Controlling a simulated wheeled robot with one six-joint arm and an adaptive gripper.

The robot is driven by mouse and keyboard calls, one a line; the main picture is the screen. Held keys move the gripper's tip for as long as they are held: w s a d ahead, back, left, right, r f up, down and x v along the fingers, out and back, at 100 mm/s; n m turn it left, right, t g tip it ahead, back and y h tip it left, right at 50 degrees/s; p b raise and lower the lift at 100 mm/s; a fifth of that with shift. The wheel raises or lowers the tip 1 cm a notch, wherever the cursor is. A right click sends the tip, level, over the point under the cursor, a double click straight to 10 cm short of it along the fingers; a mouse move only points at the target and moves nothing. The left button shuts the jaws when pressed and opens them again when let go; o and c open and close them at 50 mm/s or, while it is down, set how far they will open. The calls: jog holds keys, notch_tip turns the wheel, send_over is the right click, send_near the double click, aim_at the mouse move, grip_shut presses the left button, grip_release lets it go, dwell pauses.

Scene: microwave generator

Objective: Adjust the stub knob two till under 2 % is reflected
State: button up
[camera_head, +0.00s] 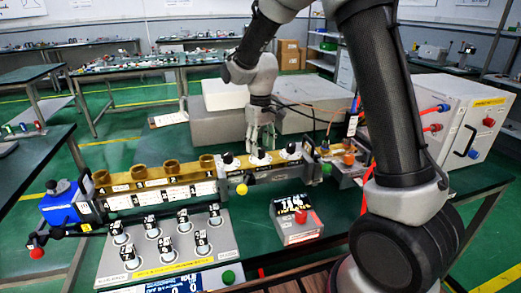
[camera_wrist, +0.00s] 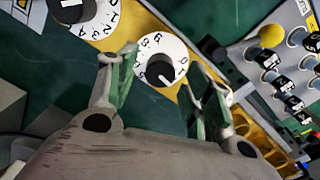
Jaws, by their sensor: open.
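The brass waveguide (camera_head: 150,180) carries three black stub knobs on white dials: a left one (camera_head: 228,158), a middle one (camera_head: 260,155) and a right one (camera_head: 291,149). My gripper (camera_head: 261,141) points down over the middle knob. In the wrist view, my open gripper (camera_wrist: 162,80) has its fingers on either side of a black knob (camera_wrist: 158,70) on a numbered white dial. Contact cannot be told. Another dial knob (camera_wrist: 70,10) shows at the top left.
A grey plate (camera_head: 140,263) with several labelled black-topped parts lies in front of the waveguide. A blue unit (camera_head: 65,203) is at its left end. A white cabinet (camera_head: 455,125) stands at the right.

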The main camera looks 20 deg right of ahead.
aim_at(260, 148)
notch_tip(260, 148, up, 10)
dwell(0.3)
jog(key=s+d+r+m+t, duration=0.1)
jog(key=s+d+r, duration=0.1)
jog(key=s+d, duration=0.3)
jog(key=s+d+r+m+t, duration=0.2)
jog(key=s+d, duration=0.3)
jog(key=s, duration=0.9)
jog(key=s+d+r+m+t, duration=0.1)
jog(key=s+d, duration=0.4)
jog(key=s, duration=0.5)
jog(key=shift+r+m, duration=0.3)
jog(key=shift+r, duration=0.25)
